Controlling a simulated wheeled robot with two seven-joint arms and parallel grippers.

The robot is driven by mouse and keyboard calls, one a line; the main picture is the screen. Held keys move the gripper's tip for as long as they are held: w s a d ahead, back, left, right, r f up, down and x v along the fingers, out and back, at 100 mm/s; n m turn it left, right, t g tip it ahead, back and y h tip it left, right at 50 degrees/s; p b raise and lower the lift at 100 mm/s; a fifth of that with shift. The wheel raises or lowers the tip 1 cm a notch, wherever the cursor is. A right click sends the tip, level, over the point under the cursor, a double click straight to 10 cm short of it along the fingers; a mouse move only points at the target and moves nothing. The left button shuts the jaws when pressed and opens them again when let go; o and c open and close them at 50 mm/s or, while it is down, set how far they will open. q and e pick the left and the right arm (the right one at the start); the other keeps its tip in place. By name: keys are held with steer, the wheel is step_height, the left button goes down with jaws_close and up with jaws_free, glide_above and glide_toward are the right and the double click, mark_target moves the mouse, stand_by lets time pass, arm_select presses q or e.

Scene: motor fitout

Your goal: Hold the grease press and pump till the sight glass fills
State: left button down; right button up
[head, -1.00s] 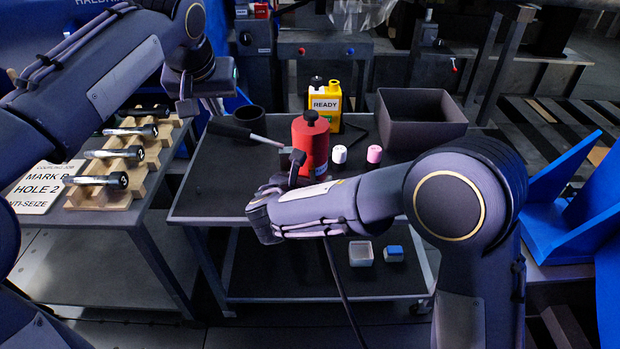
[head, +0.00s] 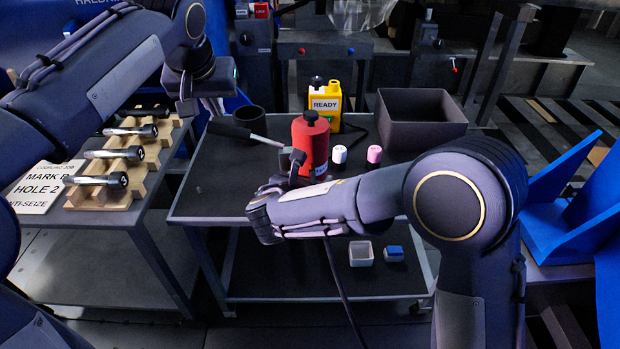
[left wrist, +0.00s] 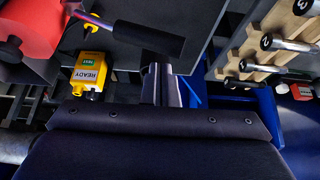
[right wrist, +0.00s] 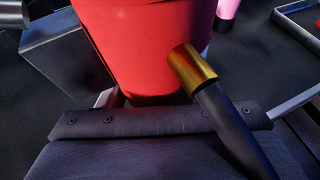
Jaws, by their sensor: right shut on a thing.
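The red grease press (head: 311,146) stands on the dark cart top, with a black knob on top. Its pump lever ends in a black grip (head: 228,127) pointing left; the grip also shows in the left wrist view (left wrist: 150,38). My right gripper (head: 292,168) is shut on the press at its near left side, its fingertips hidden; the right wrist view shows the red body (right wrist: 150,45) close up. A black hose (right wrist: 235,130) with a brass fitting crosses there. My left gripper (left wrist: 161,86) looks shut and empty, near the lever grip but apart from it. I cannot pick out the sight glass.
A yellow READY unit (head: 325,104), a grey bin (head: 421,122), a black cup (head: 250,118), and white (head: 339,154) and pink (head: 374,154) capped pieces share the cart. A wooden rack (head: 121,188) of numbered tools stands left. The cart's front left is clear.

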mark_target(220, 127)
arm_select(q)
steer(key=shift+f, duration=0.15)
stand_by(0.4)
steer(key=shift+f, duration=2.25)
steer(key=shift+r, duration=2.35)
steer(key=shift+f, duration=0.1)
stand_by(0.8)
stand_by(1.6)
stand_by(0.3)
